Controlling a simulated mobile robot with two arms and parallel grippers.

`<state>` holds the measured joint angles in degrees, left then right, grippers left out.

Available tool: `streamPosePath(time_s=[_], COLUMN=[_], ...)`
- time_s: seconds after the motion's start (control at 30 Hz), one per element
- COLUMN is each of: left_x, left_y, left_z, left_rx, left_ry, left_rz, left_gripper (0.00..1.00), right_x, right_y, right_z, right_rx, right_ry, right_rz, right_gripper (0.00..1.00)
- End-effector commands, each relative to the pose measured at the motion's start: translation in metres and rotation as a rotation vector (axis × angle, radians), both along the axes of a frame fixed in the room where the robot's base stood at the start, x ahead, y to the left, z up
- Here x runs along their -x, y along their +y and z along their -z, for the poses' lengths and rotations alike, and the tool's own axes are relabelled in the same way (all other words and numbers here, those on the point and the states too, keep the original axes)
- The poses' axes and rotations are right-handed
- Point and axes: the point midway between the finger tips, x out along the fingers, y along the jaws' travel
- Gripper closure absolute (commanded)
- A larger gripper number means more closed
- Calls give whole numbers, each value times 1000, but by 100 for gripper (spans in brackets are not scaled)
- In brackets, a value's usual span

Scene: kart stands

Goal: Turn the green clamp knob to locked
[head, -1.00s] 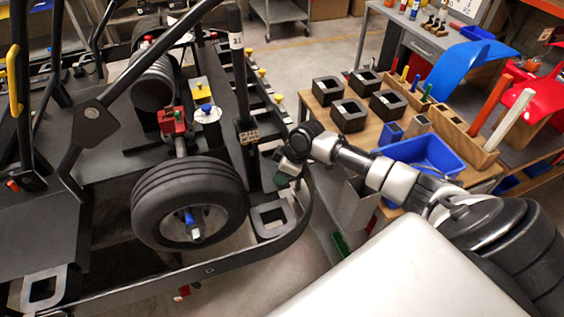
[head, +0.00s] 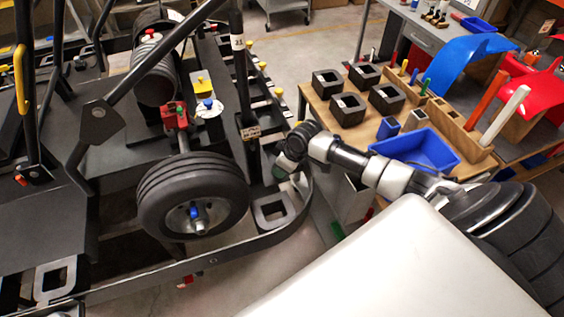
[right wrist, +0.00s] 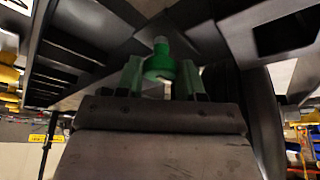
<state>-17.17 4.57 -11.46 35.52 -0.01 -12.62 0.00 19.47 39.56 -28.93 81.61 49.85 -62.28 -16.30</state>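In the right wrist view a green knob (right wrist: 160,64) with a narrower top hangs between the two fingertips of my right gripper (right wrist: 162,80). The fingers stand apart, one on each side of it, and look greenish too. Whether they touch the knob is hard to tell. In the head view my right gripper (head: 283,170) is at the kart's front right edge, beside the black upright post; its fingers are mostly hidden by the wrist. Another green knob (head: 180,108) sits on a red clamp block (head: 175,119) above the wheel's axle. My left gripper is out of view.
The kart's wheel (head: 193,195) and curved black bumper rail (head: 250,240) lie left of and below the right gripper. A wooden table (head: 355,130) with black square blocks and a blue bin (head: 418,150) stands to the right.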

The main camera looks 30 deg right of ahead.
Motion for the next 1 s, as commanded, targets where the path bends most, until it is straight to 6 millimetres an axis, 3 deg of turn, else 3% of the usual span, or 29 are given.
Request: streamPosePath(time_s=[0.03, 0.17, 0.53, 1.0], left_x=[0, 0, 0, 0], left_y=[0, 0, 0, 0], left_z=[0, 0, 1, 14], left_rx=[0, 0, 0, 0], left_ry=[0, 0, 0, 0], left_rz=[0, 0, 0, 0], left_gripper=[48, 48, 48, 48], right_x=[0, 0, 2, 30], right_y=[0, 0, -2, -19], right_z=[0, 0, -6, -84], right_rx=[0, 0, 1, 2], right_ry=[-1, 0, -2, -2], right_rz=[2, 1, -1, 0], right_gripper=[56, 38, 38, 38])
